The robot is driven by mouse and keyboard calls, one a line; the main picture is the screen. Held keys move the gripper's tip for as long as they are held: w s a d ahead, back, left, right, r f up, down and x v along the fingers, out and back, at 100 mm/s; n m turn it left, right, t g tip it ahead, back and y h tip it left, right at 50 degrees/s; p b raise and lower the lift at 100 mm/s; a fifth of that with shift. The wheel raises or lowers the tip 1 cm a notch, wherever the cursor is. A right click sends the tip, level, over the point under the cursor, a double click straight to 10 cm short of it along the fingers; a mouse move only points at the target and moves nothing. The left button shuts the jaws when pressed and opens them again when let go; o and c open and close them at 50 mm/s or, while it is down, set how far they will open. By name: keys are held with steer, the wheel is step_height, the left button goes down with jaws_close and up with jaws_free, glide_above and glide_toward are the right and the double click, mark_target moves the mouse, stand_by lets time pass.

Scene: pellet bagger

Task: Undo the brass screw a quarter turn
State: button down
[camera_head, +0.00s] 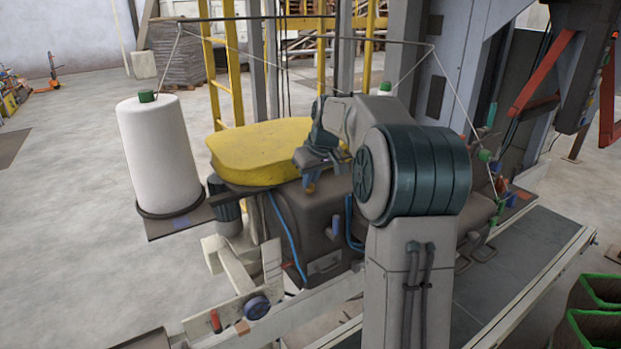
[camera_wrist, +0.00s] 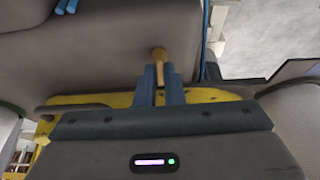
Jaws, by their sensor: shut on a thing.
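The brass screw (camera_wrist: 160,58) shows in the wrist view, its rounded head against the grey-brown machine housing (camera_wrist: 100,45). My gripper (camera_wrist: 160,80) is shut on it, with one blue-grey finger on each side of the brass piece. In the head view my gripper (camera_head: 312,178) is at the top of the housing (camera_head: 310,222), just in front of the yellow cover (camera_head: 250,152). A small brass-coloured spot shows below the fingers there. My arm hides part of the housing, and the fingers hide part of the screw.
A white thread cone (camera_head: 160,150) stands on a plate at left. Blue hoses (camera_head: 286,238) run down the housing near my gripper. A thin thread guide wire spans above the machine. Green-rimmed crates (camera_head: 600,325) are at lower right. Open floor lies at left.

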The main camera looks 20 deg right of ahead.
steer(key=c, duration=1.5)
jaws_free()
steer(key=shift+c, duration=0.2)
steer(key=b+v, duration=0.1)
steer(key=v, duration=1.3)
steer(key=shift+b, duration=0.3)
steer(key=s+a+f+m, duration=0.1)
steer(key=s+a+f, duration=0.4)
steer(key=s+a, duration=0.5)
steer(key=s+a+f, duration=0.2)
steer(key=s+f, duration=0.5)
steer(key=s, duration=0.2)
steer(key=s+a+f+m+h, duration=0.1)
steer(key=s+a+f, duration=0.1)
steer(key=s+f, duration=0.5)
steer(key=s, duration=0.3)
steer(key=shift+g, duration=0.4)
